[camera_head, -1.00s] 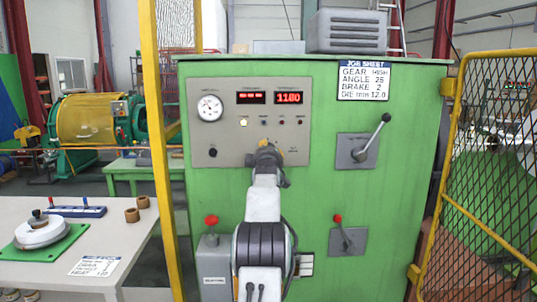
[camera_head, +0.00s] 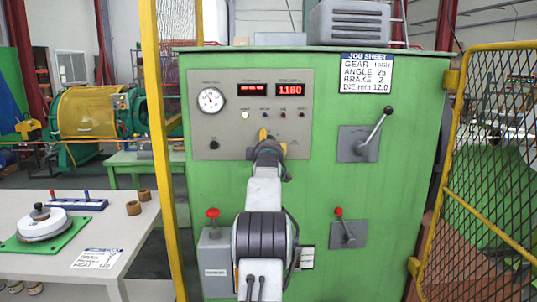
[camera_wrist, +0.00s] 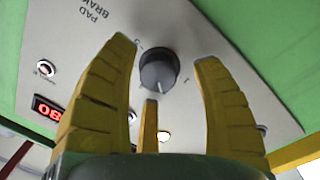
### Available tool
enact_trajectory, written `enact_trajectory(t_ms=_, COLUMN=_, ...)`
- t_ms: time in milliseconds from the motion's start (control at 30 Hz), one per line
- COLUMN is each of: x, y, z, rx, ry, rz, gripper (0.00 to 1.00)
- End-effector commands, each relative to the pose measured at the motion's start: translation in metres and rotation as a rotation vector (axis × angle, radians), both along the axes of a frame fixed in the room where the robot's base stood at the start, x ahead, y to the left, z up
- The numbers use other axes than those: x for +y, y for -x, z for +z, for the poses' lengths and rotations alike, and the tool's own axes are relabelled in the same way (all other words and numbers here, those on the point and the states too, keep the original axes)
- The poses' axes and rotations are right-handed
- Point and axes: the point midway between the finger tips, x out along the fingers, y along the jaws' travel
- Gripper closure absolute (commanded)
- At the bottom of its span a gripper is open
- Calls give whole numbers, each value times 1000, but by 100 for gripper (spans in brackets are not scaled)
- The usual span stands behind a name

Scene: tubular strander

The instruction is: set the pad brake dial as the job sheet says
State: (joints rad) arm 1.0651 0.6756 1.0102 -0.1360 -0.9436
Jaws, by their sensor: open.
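The pad brake dial (camera_wrist: 158,70) is a dark round knob on the grey panel, below the upside-down words PAD BRAKE (camera_wrist: 95,14) in the wrist view. In the head view my gripper (camera_head: 268,140) is at the panel's lower middle and hides the dial. The job sheet (camera_head: 366,74) reads BRAKE 2.
The panel (camera_head: 225,130) has a gauge (camera_head: 211,100), red displays and small lamps. On the green cabinet are a large lever (camera_head: 374,132), a smaller red-knobbed lever (camera_head: 344,228) and a red-knobbed box (camera_head: 213,250). A yellow mesh guard (camera_head: 490,170) is on the right, a table (camera_head: 120,225) on the left.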

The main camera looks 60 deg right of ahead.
Motion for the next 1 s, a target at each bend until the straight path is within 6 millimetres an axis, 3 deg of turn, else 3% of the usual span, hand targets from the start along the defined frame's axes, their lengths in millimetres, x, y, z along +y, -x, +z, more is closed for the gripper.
enact_trajectory(t_ms=1000, x=90, y=49, z=-2, rx=0, ry=1, rz=1, gripper=40)
